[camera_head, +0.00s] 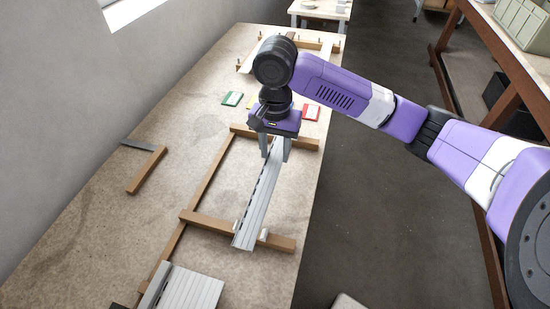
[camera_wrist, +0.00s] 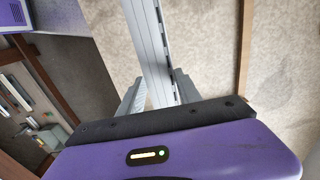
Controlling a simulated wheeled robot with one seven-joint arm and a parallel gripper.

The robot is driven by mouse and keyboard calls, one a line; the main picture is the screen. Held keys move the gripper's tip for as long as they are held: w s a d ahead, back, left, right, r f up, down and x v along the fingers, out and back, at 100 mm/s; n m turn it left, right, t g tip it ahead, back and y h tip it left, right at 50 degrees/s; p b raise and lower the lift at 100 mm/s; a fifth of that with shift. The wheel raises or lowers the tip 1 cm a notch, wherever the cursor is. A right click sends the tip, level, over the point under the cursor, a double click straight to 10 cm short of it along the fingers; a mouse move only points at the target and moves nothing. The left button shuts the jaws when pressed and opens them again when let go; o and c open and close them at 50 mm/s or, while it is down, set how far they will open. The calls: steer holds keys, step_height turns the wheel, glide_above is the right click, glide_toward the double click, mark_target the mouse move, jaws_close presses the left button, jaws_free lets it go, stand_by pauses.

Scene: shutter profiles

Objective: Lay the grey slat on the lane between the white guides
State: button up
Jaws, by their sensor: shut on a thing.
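The grey slat (camera_head: 258,205) is a long ribbed profile. My gripper (camera_head: 275,152) is shut on it near its far end in the head view. In the wrist view the slat (camera_wrist: 150,45) runs up from between the fingers of my gripper (camera_wrist: 160,90). The slat's near end lies over the wooden crossbar (camera_head: 210,223), between two small white guides, one at its left (camera_head: 235,226) and one at its right (camera_head: 264,234). I cannot tell whether the slat touches the crossbar. The guides at the far crossbar are hidden by my gripper.
A wooden frame (camera_head: 207,186) lies on the workbench (camera_head: 85,235). A stack of pale slats (camera_head: 190,290) is at the near edge. A try square (camera_head: 147,168) lies at left. The wall bounds the left.

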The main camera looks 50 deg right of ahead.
mark_target(275, 157)
steer(key=shift+f, duration=1.55)
steer(key=shift+f, duration=0.4)
steer(key=o, duration=1.3)
steer(key=shift+o, duration=0.2)
steer(key=shift+r, duration=0.1)
